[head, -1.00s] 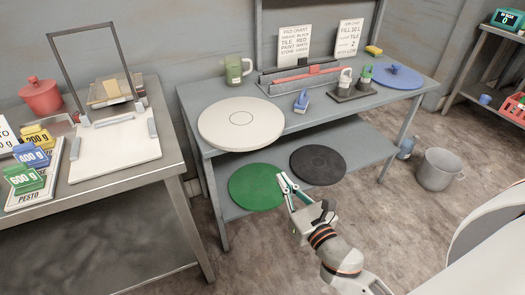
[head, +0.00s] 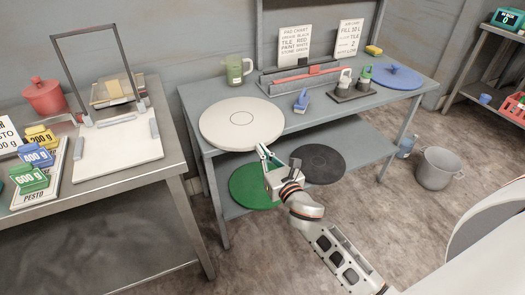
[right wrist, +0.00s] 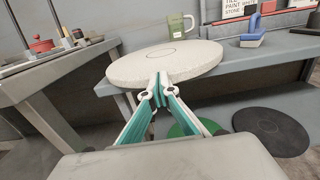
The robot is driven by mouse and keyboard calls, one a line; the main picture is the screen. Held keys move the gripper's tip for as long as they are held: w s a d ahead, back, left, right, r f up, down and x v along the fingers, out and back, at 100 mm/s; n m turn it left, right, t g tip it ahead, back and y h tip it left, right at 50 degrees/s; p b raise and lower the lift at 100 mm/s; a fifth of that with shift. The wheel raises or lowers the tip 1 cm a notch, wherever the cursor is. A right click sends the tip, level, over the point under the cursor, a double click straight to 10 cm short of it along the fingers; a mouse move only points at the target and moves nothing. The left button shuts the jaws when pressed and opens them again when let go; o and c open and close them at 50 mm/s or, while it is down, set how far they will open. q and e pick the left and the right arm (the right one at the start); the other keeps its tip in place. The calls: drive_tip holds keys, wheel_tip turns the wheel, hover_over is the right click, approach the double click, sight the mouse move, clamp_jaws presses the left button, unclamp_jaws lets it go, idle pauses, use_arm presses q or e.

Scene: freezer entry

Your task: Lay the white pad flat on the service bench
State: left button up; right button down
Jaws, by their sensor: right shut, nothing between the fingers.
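The white pad (head: 228,128) is a thick round disc with a thin ring marked at its centre. It lies level on the left end of the grey service bench (head: 315,113), and its front rim reaches past the bench's front edge. My right gripper (head: 262,150) is shut and empty, just in front of the pad's front right rim. In the right wrist view its closed fingertips (right wrist: 158,80) overlap the near rim of the white pad (right wrist: 180,66); I cannot tell if they touch. My left gripper is not in view.
A green pad (head: 248,188) and a black pad (head: 318,165) lie on the lower shelf. A green mug (head: 236,70), blue-handled tool (head: 301,101) and blue disc (head: 397,77) are on the bench. A steel bucket (head: 438,168) stands on the floor at right.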

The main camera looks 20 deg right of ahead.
sight(252, 134)
idle(0.3)
drive_tip(key=w+b, duration=0.1)
drive_tip(key=w, duration=0.8)
drive_tip(key=shift+a, duration=0.15)
